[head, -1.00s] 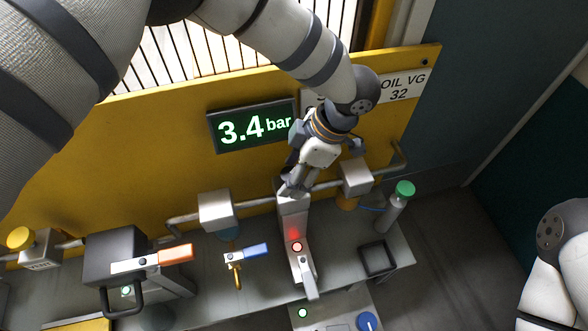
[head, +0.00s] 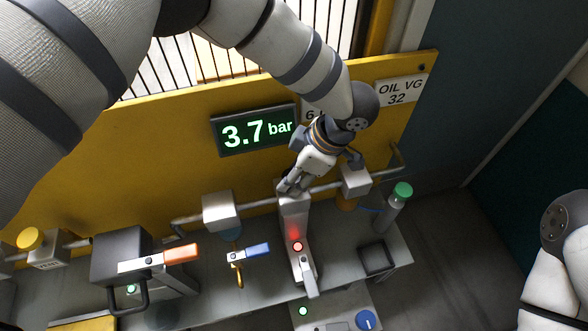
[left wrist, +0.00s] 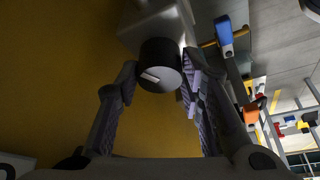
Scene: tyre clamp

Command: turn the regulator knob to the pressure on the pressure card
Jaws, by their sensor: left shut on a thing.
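The regulator knob (left wrist: 160,62) is a dark round cylinder with a white mark on its face, below a pale block. My left gripper (left wrist: 160,78) has its two fingers on either side of the knob and is shut on it. In the head view my left gripper (head: 287,186) points down near the pipe, and the knob is hidden there. My right gripper is outside the view.
An orange-handled valve (head: 165,259) and a blue-handled valve (head: 249,253) stand along the bench (head: 200,285). A red lamp (head: 297,246) glows on the clamp post. A green-capped bottle (head: 396,205) and a dark square tray (head: 387,270) are at the right.

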